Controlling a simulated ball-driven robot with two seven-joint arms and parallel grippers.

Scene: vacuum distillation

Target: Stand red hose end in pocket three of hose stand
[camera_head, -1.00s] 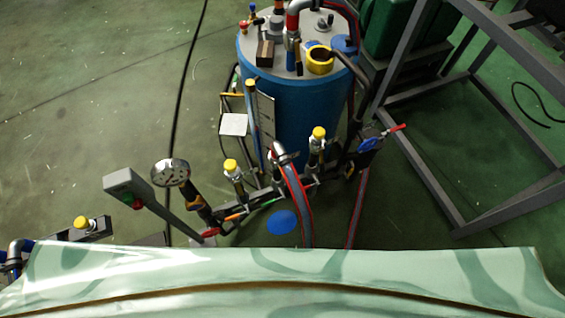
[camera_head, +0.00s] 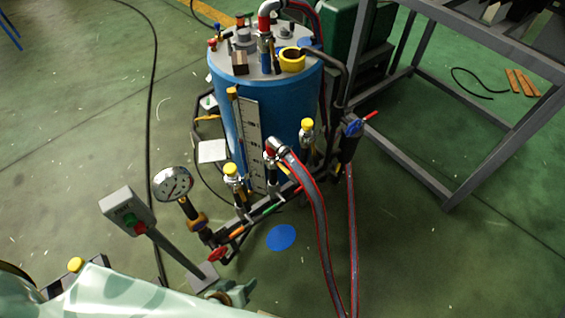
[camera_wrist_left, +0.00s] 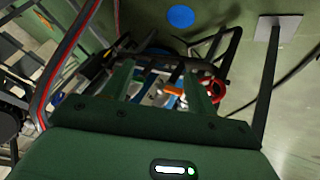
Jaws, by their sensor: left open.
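Grey hoses with red stripes (camera_head: 318,205) run from the pipework down to the bottom edge in the head view. One bends over at a metal elbow (camera_head: 277,147). A striped hose also shows at the left of the left wrist view (camera_wrist_left: 68,48). I cannot tell which end is the red hose end, and I cannot make out the hose stand or its pockets. My left gripper (camera_head: 236,294) is low in the head view, by the foot of the button post. In the left wrist view its fingers (camera_wrist_left: 160,88) are apart, with pipework beyond them. My right gripper is not in view.
A blue drum (camera_head: 262,105) stands behind valve pipework with a pressure gauge (camera_head: 172,184) and a red handwheel (camera_head: 217,254). A button box (camera_head: 130,212) is on a post at left. A grey metal frame (camera_head: 440,165) stands at right. Floor around the blue disc (camera_head: 281,237) is open.

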